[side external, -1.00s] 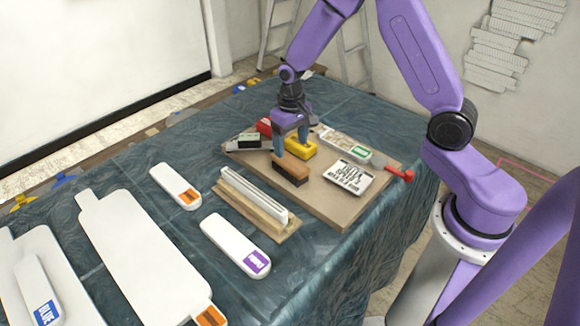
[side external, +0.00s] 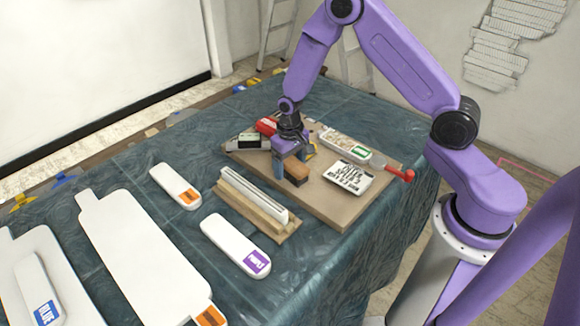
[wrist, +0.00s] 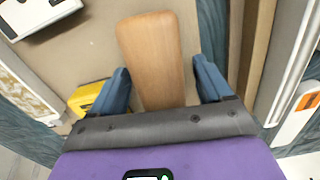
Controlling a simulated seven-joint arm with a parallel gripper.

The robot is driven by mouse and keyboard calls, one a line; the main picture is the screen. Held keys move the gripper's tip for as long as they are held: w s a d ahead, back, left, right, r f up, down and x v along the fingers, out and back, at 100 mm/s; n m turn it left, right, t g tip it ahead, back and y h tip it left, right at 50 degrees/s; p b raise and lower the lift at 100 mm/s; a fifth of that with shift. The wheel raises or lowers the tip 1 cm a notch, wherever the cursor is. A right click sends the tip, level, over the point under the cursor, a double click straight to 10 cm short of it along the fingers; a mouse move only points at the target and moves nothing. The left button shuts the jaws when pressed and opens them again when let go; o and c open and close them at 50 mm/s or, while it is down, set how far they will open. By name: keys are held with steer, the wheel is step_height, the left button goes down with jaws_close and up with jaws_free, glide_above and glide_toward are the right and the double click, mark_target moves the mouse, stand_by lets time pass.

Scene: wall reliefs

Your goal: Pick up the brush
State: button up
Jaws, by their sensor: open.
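The brush (side external: 297,171) has a brown wooden back and lies on the brown board (side external: 325,206). In the wrist view the brush's wooden back (wrist: 156,52) runs lengthwise between my fingers. My gripper (side external: 292,172) is low over the brush and open, with its blue fingertips (wrist: 163,85) on either side of the wood. A gap shows between the wood and each finger. The near end of the brush is hidden under the gripper body in the wrist view.
A yellow object (wrist: 88,98) lies close beside my left finger in the wrist view. A white stencil plate (side external: 348,177), a red-handled tool (side external: 393,172), a dark block (side external: 248,141) and a wooden holder with white strips (side external: 250,205) are around the brush.

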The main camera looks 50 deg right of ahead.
steer(key=c, duration=1.1)
steer(key=shift+r, duration=0.15)
steer(key=shift+r, duration=0.6)
steer(key=s+r, duration=0.1)
steer(key=r, duration=0.1)
steer(key=s+r, duration=0.2)
steer(key=r, duration=0.1)
steer(key=s+r, duration=0.2)
steer(key=shift+r, duration=0.4)
steer(key=s+r, duration=0.3)
steer(key=s, duration=0.6)
steer(key=shift+d+r, duration=0.15)
steer(key=shift+r, duration=0.25)
